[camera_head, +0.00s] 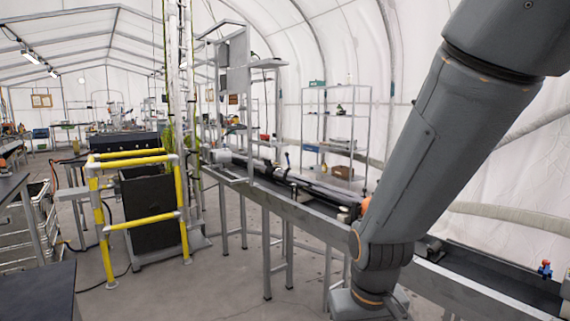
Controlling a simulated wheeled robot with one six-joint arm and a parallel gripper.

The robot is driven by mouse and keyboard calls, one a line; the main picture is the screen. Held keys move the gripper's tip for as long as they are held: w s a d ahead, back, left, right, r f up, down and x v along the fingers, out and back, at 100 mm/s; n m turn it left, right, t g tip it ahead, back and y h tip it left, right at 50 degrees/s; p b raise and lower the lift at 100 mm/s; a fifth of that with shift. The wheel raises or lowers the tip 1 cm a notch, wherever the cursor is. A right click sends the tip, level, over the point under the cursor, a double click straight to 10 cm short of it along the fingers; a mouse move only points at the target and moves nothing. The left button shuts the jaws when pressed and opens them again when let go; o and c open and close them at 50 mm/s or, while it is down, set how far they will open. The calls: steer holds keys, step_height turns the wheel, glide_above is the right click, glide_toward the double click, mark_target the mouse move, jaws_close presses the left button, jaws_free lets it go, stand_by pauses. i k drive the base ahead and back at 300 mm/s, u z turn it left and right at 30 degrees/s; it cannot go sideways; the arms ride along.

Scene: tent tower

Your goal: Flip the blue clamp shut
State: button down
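A small blue object with a red part (545,269) stands on the dark top of the long bench at the far right. It may be the blue clamp, but it is too small to tell whether it is open or shut. A thin dark-blue upright piece (288,159) also shows farther back along the bench. My grey arm crosses the right half of the view, from the top right down to the bottom centre. My gripper is not visible, so its distance from the clamp cannot be told.
The long metal bench (468,289) runs from the middle to the lower right, with long dark tubes on it. A yellow guard rail (146,222) surrounds a dark box on the left. A dark table (38,291) fills the lower left corner. Grey floor (215,285) lies clear between them.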

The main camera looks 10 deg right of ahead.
mark_target(287, 170)
steer(key=u, duration=0.45)
steer(key=i, duration=1.7)
steer(key=z, duration=0.65)
